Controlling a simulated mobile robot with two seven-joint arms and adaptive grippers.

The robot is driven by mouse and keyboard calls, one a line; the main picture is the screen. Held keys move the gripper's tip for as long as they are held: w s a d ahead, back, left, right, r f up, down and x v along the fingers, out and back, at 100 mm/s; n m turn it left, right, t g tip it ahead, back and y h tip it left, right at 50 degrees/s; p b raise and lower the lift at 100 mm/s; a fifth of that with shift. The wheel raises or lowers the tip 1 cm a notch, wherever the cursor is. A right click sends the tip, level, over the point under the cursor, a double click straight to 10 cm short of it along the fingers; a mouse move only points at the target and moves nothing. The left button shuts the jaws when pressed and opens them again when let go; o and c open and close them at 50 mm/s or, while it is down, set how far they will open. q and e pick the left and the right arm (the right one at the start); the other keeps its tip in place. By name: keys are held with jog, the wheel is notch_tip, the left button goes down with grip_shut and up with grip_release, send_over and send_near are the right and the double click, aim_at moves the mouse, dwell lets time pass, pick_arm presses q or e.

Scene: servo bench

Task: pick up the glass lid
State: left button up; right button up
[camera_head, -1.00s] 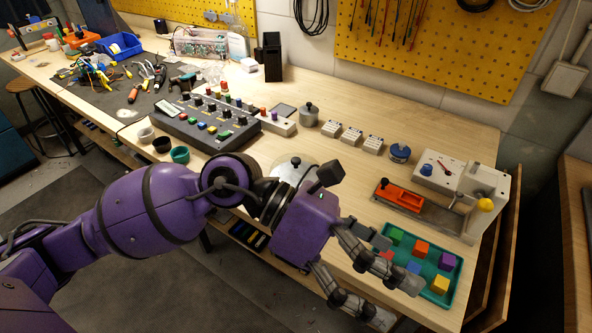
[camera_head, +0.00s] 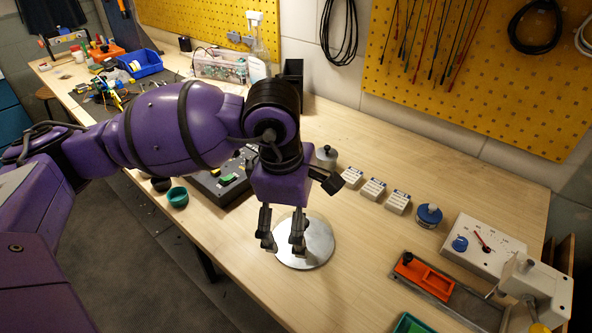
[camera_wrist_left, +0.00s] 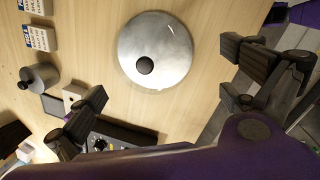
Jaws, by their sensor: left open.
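The lid (camera_head: 319,243) is a round, shiny, silvery-looking disc lying on the wooden bench near its front edge. In the left wrist view the lid (camera_wrist_left: 165,45) shows whole, with a small round black knob (camera_wrist_left: 145,65) on top. My left gripper (camera_head: 283,250) is open and empty, pointing down over the left part of the lid in the head view, hiding the knob there. In the left wrist view the fingers of my left gripper (camera_wrist_left: 170,95) are spread wide, with the lid beyond them. I cannot tell the exact height above it. My right gripper is not in view.
A dark control panel (camera_head: 207,190) with buttons lies left of the lid, partly behind my arm. A green cup (camera_head: 178,197) stands near the front edge. White boxes (camera_head: 373,188) and a blue-topped tin (camera_head: 428,214) stand behind.

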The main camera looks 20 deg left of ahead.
pick_arm(q)
jog(key=shift+f, duration=0.5)
jog(key=f, duration=0.2)
jog(key=w+f, duration=0.1)
jog(key=f, duration=0.1)
jog(key=shift+w+d+f+p, duration=0.1)
jog(key=shift+d+p, duration=0.15)
jog(key=shift+p, duration=0.05)
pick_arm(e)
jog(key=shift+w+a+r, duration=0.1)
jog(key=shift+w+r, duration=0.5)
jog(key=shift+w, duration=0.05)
pick_arm(q)
jog(key=shift+c, duration=0.4)
jog(key=c, duration=1.6)
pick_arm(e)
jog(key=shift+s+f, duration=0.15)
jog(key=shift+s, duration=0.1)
